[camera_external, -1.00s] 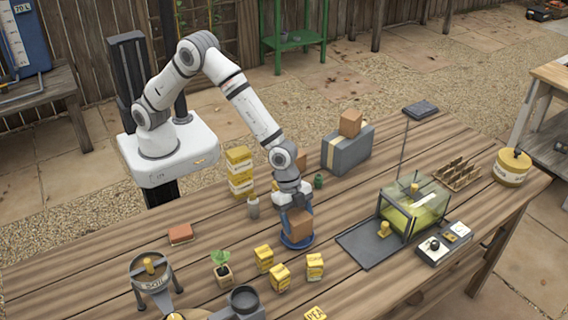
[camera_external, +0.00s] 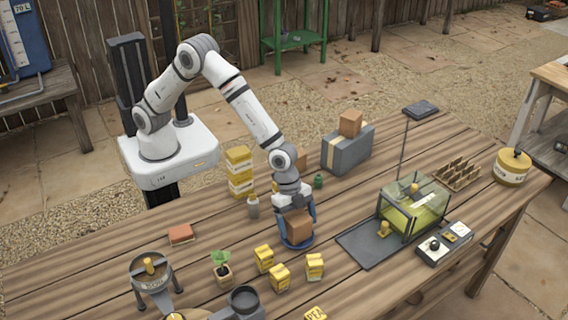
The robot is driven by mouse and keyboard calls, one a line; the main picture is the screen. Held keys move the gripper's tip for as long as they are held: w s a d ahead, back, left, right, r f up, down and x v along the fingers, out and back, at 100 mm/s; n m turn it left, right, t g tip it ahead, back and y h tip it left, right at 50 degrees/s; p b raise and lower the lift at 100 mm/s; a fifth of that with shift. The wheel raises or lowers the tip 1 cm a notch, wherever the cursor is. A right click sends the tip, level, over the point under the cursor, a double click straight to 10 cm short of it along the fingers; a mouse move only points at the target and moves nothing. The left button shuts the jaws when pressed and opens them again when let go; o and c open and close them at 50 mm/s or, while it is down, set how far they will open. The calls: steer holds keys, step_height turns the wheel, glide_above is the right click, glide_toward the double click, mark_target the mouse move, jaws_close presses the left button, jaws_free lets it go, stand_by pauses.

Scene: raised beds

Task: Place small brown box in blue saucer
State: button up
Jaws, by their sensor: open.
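A small brown box (camera_external: 298,226) is at the blue saucer (camera_external: 297,243), which lies on the wooden table near its middle. The box appears to rest in the saucer and looks slightly tilted. My gripper (camera_external: 298,214) is right at the box, pointing down, with its blue fingers on either side of it. The fingers are open. The box hides much of the saucer, and I cannot tell whether a finger still touches the box.
Yellow packets (camera_external: 280,277) stand in front of the saucer. A potted seedling (camera_external: 222,267) is to the left. A dark tray (camera_external: 371,244) lies to the right.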

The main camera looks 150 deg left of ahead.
steer(key=shift+r+p, duration=0.55)
steer(key=shift+p, duration=0.15)
steer(key=shift+s+r, duration=0.1)
steer(key=shift+r, duration=0.25)
steer(key=b+v, duration=0.1)
steer(key=v, duration=1)
steer(key=shift+s, duration=0.2)
steer(key=s+d+r, duration=0.6)
steer(key=s+d, duration=0.2)
steer(key=d, duration=0.2)
steer(key=s+d, duration=0.4)
steer(key=s, duration=0.3)
steer(key=s+d+g, duration=0.1)
steer(key=s+d, duration=0.3)
steer(key=s, duration=0.4)
steer(key=s+d+r, duration=0.1)
steer(key=s+d, duration=0.3)
steer(key=s, duration=0.4)
steer(key=shift+g, duration=0.3)
